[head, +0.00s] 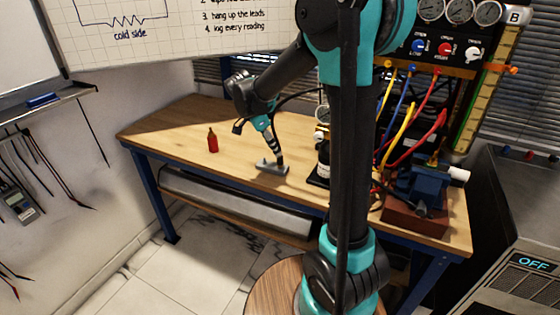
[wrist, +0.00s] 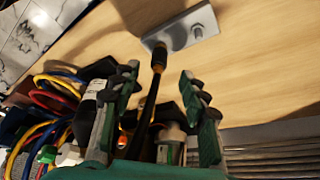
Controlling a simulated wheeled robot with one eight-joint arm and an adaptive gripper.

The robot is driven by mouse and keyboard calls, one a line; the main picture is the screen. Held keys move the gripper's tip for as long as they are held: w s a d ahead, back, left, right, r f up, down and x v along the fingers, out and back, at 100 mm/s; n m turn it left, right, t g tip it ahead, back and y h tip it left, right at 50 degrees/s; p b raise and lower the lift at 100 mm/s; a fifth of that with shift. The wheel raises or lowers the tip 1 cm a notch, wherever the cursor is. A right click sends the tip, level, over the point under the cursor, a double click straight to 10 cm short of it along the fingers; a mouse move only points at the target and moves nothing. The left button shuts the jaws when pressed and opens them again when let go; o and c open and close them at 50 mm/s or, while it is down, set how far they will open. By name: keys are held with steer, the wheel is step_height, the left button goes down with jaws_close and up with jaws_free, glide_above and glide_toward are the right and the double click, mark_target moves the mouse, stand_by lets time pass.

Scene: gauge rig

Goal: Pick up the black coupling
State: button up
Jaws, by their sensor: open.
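A slim black piece with an orange-brown band (wrist: 158,57), which looks like the black coupling, shows in the wrist view between and beyond my fingertips. A dark line runs from it down between the fingers. Its far end meets or overlaps a grey block (wrist: 190,27); I cannot tell whether it is seated there. My gripper (wrist: 160,82) is open, with a finger on each side and a gap to the black piece. In the head view my gripper (head: 277,158) points down just above the grey block (head: 270,168) on the bench; the coupling cannot be made out there.
The wooden bench (head: 180,125) is clear around a small red bottle (head: 213,141). To the right stand a blue vise (head: 420,182), coloured hoses (head: 408,130) and a gauge panel (head: 440,45). A dark cabinet reading OFF (head: 525,270) is at front right.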

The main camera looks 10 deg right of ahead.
mark_target(280, 158)
steer(key=shift+x, duration=3.35)
steer(key=shift+s+d, duration=0.1)
jaws_close()
